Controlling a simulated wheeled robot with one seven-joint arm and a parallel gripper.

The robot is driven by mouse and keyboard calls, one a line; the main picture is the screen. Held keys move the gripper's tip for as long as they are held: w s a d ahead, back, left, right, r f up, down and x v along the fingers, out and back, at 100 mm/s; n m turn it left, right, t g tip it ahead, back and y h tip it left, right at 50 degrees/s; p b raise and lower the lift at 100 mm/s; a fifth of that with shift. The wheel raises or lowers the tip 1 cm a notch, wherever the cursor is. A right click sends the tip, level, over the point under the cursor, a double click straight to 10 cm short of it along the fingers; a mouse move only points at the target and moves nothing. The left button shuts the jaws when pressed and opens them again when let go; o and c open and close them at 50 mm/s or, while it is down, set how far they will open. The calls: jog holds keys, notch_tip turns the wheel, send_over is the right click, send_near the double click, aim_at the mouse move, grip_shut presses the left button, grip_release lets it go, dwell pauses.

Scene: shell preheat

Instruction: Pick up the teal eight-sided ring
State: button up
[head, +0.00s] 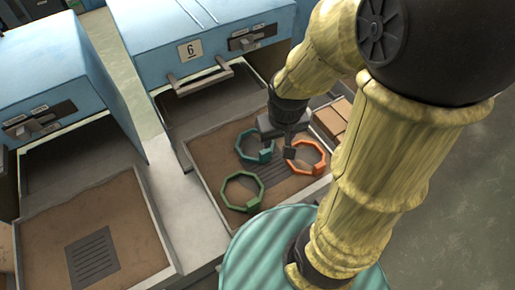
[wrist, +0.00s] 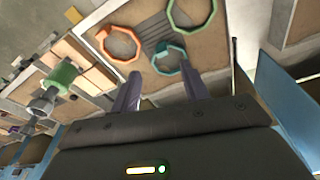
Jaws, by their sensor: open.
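The teal eight-sided ring (head: 239,147) lies in the shallow tray under the blue cabinet numbered 6, in the head view. A small block sits on its rim at the right. In the wrist view, the teal ring (wrist: 160,69) lies just beyond the fingertips, between their lines. My gripper (head: 279,146) is open and empty, over the right side of the teal ring, between it and the orange ring. In the wrist view, the two fingers of my gripper (wrist: 162,84) are spread apart. Whether a finger touches the ring I cannot tell.
An orange ring (head: 322,160) lies close right of my gripper, and a green ring (head: 226,195) nearer the front. The tray (head: 207,206) has raised edges and a slotted dark plate. The blue cabinet (head: 160,40) overhangs its back. A second tray (head: 40,235) at left is empty.

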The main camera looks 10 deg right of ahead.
aim_at(263, 151)
jog(key=w+a+f+n+t+h+b, duration=0.1)
jog(key=w+a+f+n+h, duration=0.3)
jog(key=f+n, duration=0.6)
jog(key=w+a+f+n+t+h+b, duration=0.1)
jog(key=w+a+f+n+h+b, duration=0.3)
jog(key=a+f+n+h, duration=0.5)
notch_tip(263, 151, down, 4)
jog(key=shift+w+a+f+n+t+h, duration=0.2)
jog(key=shift+w+a+n+t+h, duration=0.1)
jog(key=shift+w+a+n, duration=0.55)
jog(key=shift+s, duration=0.1)
jog(key=p+x, duration=0.2)
jog(key=x, duration=1)
jog(key=shift+p, duration=0.35)
